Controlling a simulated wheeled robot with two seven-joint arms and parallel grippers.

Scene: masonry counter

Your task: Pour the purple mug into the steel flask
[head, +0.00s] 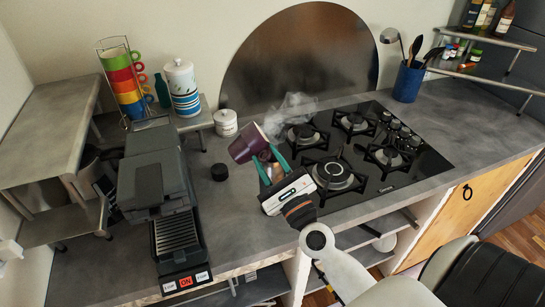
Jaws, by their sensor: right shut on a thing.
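The purple mug (247,144) is tilted well over to the left, above the counter at the front left of the hob. My right gripper (269,161), with teal fingers, is shut on it from its right side. The gripper and arm come in from the lower right. I cannot clearly make out the steel flask; a small shiny patch shows between the fingers, but I cannot tell what it belongs to. Whether anything flows from the mug cannot be seen. My left gripper is not in view.
A black gas hob (420,163) lies right of the gripper. A coffee machine (158,175) stands left. Stacked coloured mugs (124,80) and a utensil holder (407,83) stand farther back.

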